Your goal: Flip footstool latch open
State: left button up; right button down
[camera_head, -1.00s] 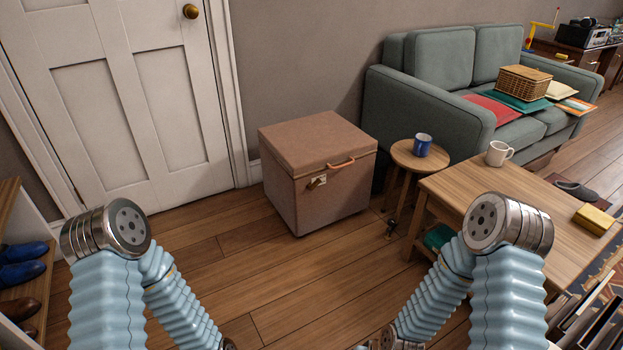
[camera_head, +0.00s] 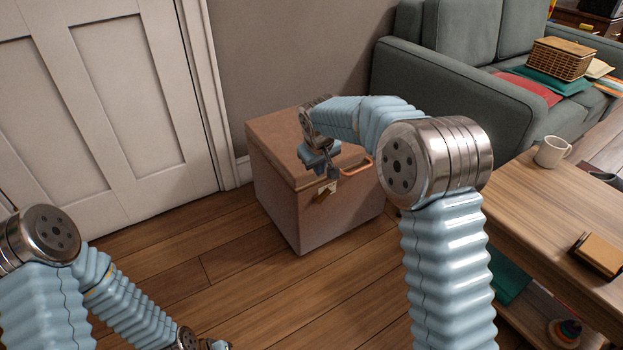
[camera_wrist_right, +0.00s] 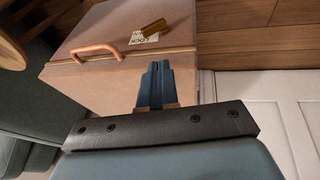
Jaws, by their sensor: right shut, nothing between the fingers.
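The footstool (camera_head: 285,205) is a pinkish-brown box with a lid, standing on the floor by the wall. Its front carries a copper-coloured handle (camera_head: 357,167) and a small brass latch (camera_head: 322,194) over a pale label. My right gripper (camera_head: 333,174) is shut and empty, close to the front lid edge, just above the latch. In the right wrist view the shut fingers (camera_wrist_right: 155,68) point toward the latch (camera_wrist_right: 153,28), with a visible gap, and the handle (camera_wrist_right: 95,50) lies to the left. My left arm is at lower left; its fingers do not show.
A white door (camera_head: 95,100) is at left and a green sofa (camera_head: 460,100) behind at right. A wooden table (camera_head: 540,215) with a white mug (camera_head: 552,151) stands at right. Floor in front of the footstool is clear. My right arm hides the round stool.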

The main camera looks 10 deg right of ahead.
jog(key=shift+w+r, duration=0.2)
jog(key=shift+r, duration=0.1)
jog(key=shift+f, duration=0.1)
jog(key=b, duration=0.2)
send_near(325, 192)
jog(key=x, duration=0.5)
jog(key=shift+a+f, duration=0.1)
jog(key=shift+a, duration=0.25)
jog(key=shift+w+d+f, duration=0.15)
jog(key=shift+d+f, duration=0.15)
jog(key=shift+f, duration=0.15)
jog(key=shift+d+p, duration=0.15)
jog(key=shift+p, duration=0.25)
jog(key=shift+y, duration=0.3)
